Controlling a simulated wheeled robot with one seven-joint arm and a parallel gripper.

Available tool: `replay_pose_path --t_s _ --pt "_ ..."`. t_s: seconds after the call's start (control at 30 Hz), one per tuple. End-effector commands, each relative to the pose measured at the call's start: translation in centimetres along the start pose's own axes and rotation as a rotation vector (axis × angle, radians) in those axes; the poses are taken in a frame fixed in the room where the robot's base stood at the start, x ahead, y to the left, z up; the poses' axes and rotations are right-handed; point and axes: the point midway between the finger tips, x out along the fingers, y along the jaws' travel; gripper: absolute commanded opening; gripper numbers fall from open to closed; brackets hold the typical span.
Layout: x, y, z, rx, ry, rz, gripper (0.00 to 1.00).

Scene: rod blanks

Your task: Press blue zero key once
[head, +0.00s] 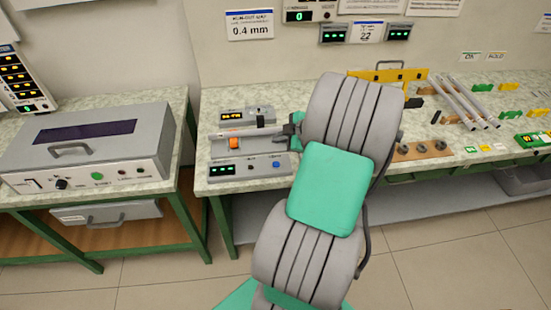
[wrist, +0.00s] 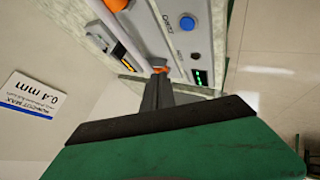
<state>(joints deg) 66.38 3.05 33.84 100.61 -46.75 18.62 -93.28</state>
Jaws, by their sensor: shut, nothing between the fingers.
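The blue key (head: 276,164) is a round button at the right end of a grey instrument panel (head: 250,172) on the bench. It also shows in the wrist view (wrist: 187,22), uncovered, near the top. The panel's green-digit display (head: 221,170) shows at its left end and in the wrist view (wrist: 197,77). My gripper (head: 292,133) is above and behind the panel, partly hidden by my arm in the head view. In the wrist view my gripper (wrist: 158,78) is shut and empty, its fingertips apart from the blue key, near a small orange part (wrist: 160,69).
A pale bar (head: 245,131) and an orange block (head: 234,143) sit behind the key's panel. A second display unit (head: 240,115) stands further back. A large grey machine (head: 90,145) is on the left bench. Rods (head: 465,100) and grey rings (head: 420,149) lie to the right.

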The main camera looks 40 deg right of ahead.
Motion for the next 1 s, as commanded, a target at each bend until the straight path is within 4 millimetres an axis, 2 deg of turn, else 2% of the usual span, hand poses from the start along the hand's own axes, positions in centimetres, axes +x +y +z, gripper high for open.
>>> replay_pose_path --t_s 0.3,0.47,0.9,1.0 --pt "0.2 -0.1 0.1 -0.001 -0.001 -0.002 0.0" --pt "0.9 -0.7 0.6 0.001 -0.001 -0.003 0.0" --pt "5.6 -4.1 4.0 -0.001 -0.002 -0.002 0.0" --pt "6.2 -4.5 4.4 0.0 -0.002 -0.002 0.0"
